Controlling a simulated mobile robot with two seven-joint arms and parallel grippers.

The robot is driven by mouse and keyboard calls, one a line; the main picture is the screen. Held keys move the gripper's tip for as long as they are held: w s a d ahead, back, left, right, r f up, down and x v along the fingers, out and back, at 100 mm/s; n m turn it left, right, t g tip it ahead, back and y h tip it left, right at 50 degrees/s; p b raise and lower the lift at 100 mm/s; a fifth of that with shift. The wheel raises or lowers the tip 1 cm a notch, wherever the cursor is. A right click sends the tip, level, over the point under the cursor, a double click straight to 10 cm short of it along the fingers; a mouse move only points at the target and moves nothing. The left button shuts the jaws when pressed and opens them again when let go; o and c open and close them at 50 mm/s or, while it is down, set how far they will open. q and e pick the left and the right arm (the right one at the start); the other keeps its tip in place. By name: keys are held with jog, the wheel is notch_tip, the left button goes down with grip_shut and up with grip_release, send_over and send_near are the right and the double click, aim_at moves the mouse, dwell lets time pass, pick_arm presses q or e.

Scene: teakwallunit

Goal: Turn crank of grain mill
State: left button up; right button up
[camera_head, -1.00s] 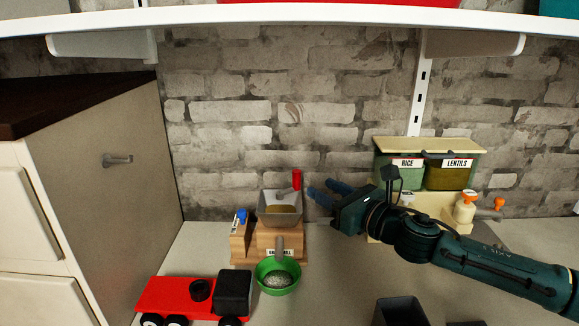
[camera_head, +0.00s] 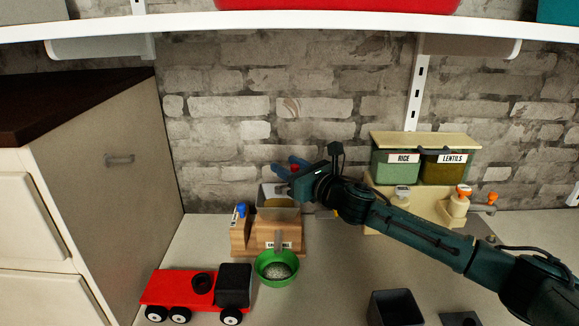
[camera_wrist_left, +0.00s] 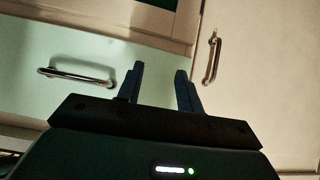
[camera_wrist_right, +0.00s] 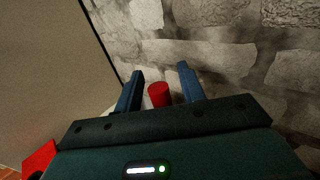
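The grain mill (camera_head: 268,232) is a wooden box with a grey hopper on top, standing on the counter against the brick wall. Its red crank knob (camera_wrist_right: 159,95) shows in the right wrist view between the two fingers of my right gripper (camera_wrist_right: 160,82), which are apart and do not visibly press on it. A green bowl (camera_head: 263,270) with grey contents sits in front of the mill. My left gripper (camera_wrist_left: 160,80) is open and empty, facing cabinet fronts.
A red toy truck (camera_head: 165,288) stands at the front left. Containers labelled rice (camera_head: 397,166) and lentils (camera_head: 443,168) stand on a cream dispenser at the right. A dark open box (camera_head: 395,308) is at the front. A white shelf (camera_head: 300,24) runs overhead.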

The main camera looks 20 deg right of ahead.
grip_shut()
jog(key=shift+s+h, duration=0.1)
jog(key=shift+h, duration=0.2)
